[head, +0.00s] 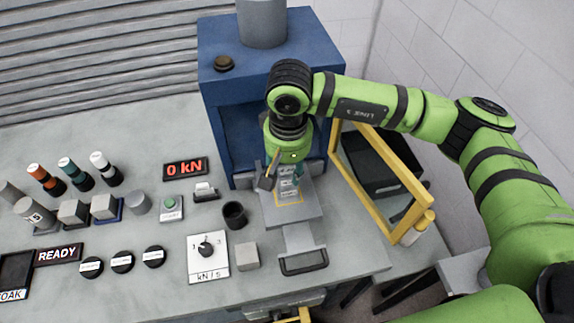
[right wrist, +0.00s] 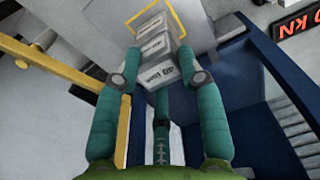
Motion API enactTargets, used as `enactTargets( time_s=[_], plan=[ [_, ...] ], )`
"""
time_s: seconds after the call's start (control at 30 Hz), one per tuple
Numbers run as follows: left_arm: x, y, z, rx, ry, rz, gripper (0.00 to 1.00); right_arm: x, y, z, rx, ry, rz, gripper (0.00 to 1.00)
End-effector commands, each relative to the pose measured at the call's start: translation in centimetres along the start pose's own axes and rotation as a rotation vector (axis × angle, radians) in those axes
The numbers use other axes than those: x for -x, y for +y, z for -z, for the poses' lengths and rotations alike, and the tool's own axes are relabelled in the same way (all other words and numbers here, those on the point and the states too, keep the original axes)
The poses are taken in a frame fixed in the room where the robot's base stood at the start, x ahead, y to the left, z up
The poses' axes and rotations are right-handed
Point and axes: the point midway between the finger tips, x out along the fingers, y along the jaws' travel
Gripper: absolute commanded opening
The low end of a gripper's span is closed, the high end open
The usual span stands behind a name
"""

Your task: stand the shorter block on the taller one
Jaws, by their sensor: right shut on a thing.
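My right gripper (right wrist: 159,78) is shut on a pale grey labelled block (right wrist: 163,74), with a green finger on each side of it. In the right wrist view, more pale labelled block faces (right wrist: 154,45) line up directly beyond it, over the yellow square outline. I take the held one for the shorter block and the one beyond for the taller block; the seam between them is unclear, so I cannot tell whether they touch. In the head view my right gripper (head: 285,172) is over the press plate and partly hides the blocks (head: 287,183). My left gripper is not in view.
The blue press frame (head: 220,105) stands close behind the gripper. A yellow guard frame (head: 385,160) stands open at the right. A dark cup (head: 234,214), a grey cube (head: 246,256) and a dial panel (head: 208,257) are left of the plate (head: 310,208). The display reads 0 kN (head: 185,168).

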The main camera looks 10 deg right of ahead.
Motion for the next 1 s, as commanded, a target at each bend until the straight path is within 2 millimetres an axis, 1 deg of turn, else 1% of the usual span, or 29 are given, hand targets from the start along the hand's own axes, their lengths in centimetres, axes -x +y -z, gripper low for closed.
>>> enactTargets(
  time_s=[0.07,0.1,0.13,0.17,0.47,0.57,0.67,1.0],
  plan=[
    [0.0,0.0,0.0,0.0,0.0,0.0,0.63,0.1,0.0,0.1,0.0,0.002,0.001,0.0],
    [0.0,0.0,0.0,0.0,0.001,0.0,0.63,0.1,0.0,0.1,0.0,0.002,0.001,0.47],
    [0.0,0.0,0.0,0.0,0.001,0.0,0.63,0.1,0.0,0.1,0.0,0.002,0.001,0.59],
    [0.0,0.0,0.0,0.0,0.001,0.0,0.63,0.1,0.0,0.1,0.0,0.002,0.001,0.67],
    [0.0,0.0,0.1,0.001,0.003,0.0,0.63,-0.1,0.0,0.0,0.0,-0.001,-0.001,0.67],
    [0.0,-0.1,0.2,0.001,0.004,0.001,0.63,0.4,0.0,0.0,0.0,0.0,0.0,0.67],
    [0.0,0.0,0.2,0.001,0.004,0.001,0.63,1.7,0.0,0.1,-0.001,0.005,0.002,0.67],
    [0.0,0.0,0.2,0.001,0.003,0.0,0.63,8.8,0.0,0.1,0.0,0.006,0.001,0.67]
  ],
)
